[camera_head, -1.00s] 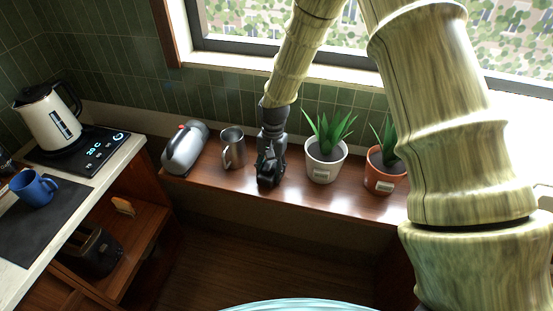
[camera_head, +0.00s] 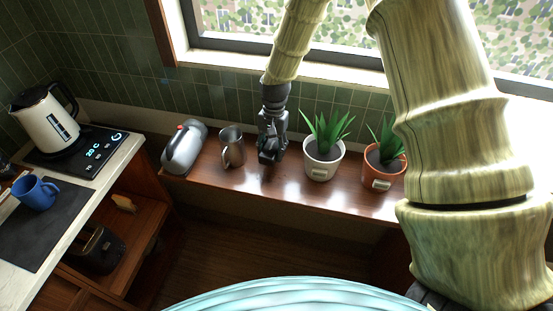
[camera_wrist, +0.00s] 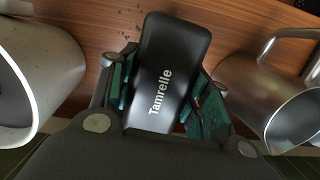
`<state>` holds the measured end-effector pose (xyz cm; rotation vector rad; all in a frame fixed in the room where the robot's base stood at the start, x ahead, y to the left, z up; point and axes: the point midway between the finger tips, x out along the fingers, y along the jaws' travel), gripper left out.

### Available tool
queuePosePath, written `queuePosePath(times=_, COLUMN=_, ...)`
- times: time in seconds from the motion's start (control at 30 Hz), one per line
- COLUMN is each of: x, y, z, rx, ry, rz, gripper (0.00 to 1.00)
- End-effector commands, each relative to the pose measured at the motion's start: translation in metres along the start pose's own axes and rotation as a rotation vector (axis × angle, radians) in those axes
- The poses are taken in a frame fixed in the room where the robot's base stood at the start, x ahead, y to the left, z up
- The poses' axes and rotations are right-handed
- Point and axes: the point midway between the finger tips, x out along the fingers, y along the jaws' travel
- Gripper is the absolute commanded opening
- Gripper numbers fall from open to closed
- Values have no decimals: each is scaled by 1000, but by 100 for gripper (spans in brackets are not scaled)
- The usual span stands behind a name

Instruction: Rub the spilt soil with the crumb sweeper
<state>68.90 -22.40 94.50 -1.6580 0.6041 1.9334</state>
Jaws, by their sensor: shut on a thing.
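My gripper (camera_head: 269,154) is over the wooden ledge, between the steel mug and the white plant pot. In the wrist view its green-padded fingers are shut on a black, rounded block marked "Tamrelle" (camera_wrist: 168,65), which I take to be the crumb sweeper. Its underside is hidden, so I cannot tell whether it touches the ledge. Small dark specks that look like soil (camera_wrist: 118,27) lie on the wood in the wrist view. In the head view the soil is too small to make out.
The steel mug (camera_head: 231,147) stands close left of my gripper, and the white pot with a plant (camera_head: 320,169) close right. A silver appliance (camera_head: 184,147) and a terracotta pot (camera_head: 384,168) stand farther out. The tiled wall and window are behind the ledge (camera_head: 283,184).

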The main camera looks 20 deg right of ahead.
Motion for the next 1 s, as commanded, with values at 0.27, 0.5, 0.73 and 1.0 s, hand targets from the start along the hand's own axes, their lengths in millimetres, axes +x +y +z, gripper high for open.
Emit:
queuePosePath(times=0.27, x=-23, y=0, z=3, rx=0, ry=1, rz=-1, gripper=13)
queuePosePath(times=0.5, x=-23, y=0, z=3, rx=0, ry=0, rz=-1, gripper=13)
queuePosePath(times=0.73, x=-23, y=0, z=3, rx=0, ry=1, rz=-1, gripper=13)
queuePosePath(times=1.0, x=-30, y=-9, z=6, rx=-56, ry=3, rz=3, gripper=13)
